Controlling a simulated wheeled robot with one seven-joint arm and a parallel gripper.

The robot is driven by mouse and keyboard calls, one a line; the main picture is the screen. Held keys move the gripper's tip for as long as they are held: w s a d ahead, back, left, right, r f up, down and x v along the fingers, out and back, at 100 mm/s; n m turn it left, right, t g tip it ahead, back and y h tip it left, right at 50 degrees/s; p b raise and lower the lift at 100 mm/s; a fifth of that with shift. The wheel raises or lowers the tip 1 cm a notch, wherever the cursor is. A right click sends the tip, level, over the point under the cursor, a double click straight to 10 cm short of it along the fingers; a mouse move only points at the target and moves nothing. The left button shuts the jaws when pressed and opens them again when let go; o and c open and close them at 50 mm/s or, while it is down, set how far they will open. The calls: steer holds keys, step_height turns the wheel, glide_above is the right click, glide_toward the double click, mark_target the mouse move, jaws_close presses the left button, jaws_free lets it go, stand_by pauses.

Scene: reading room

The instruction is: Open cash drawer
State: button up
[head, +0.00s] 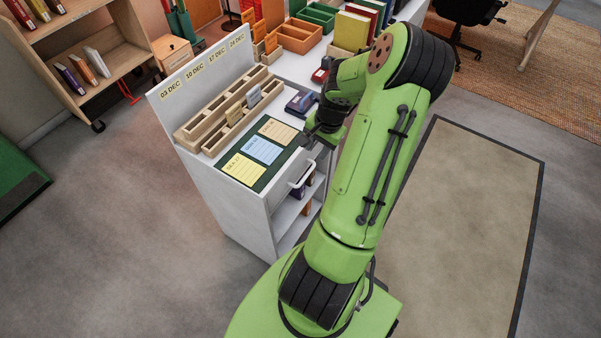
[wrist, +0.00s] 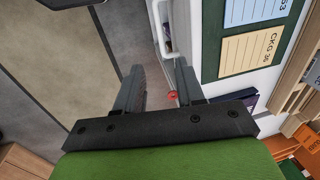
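The drawer is in the upper front of a white counter (head: 215,185), under its top. A pale bar handle (head: 302,176) shows on the drawer front in the head view, and the drawer looks closed. My gripper (head: 312,140) is by the counter's front edge, above and beyond the handle, partly hidden by my arm. In the wrist view my gripper (wrist: 158,68) is open, its two dark fingers apart with nothing clasped. A pale bar, seemingly the handle (wrist: 155,25), lies ahead of the fingertips; whether it touches them cannot be told.
A green mat (head: 247,177) with paper cards and a wooden card rack (head: 228,115) lie on the counter. A dark blue device (head: 301,103) stands near my gripper. Open shelves are under the drawer. Floor beside a bordered rug (head: 470,210) is clear.

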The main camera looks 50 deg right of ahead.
mark_target(308, 173)
steer(key=f+b, duration=0.1)
steer(key=f, duration=0.3)
steer(key=w+f+b, duration=0.1)
steer(key=f, duration=0.3)
steer(key=w+f+b, duration=0.1)
steer(key=f+b, duration=0.1)
steer(key=f, duration=0.3)
steer(key=shift+w+a, duration=0.25)
jaws_close()
